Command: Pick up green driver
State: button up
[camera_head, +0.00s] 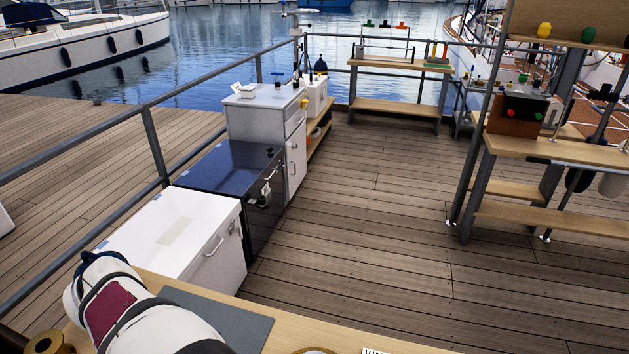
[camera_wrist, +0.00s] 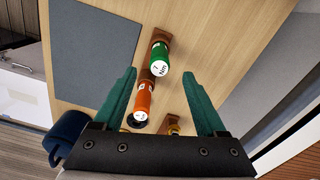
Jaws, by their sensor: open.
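The green driver (camera_wrist: 160,57) shows in the wrist view as a green handle with a white end cap marked "7 Nm". It appears to sit in a brown holder on the wooden bench (camera_wrist: 210,25). My gripper (camera_wrist: 157,74) is open and empty. In the picture, the green driver lies between the two green fingers, near their tips; I cannot tell its depth from them. An orange driver (camera_wrist: 144,100) is just below it, also between the fingers. In the head view the drivers cannot be seen; my arm covers the bench's lower left.
A grey mat (camera_wrist: 95,50) lies on the bench at left in the wrist view, and it also shows in the head view (camera_head: 230,322). A yellow-ended item (camera_wrist: 173,129) is close to the gripper's base. White cabinets (camera_head: 205,262) stand beyond the bench.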

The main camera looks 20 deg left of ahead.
notch_tip(320, 180, down, 10)
jog(key=shift+r, duration=0.1)
grip_shut()
dwell(0.4)
jog(key=shift+a, duration=0.1)
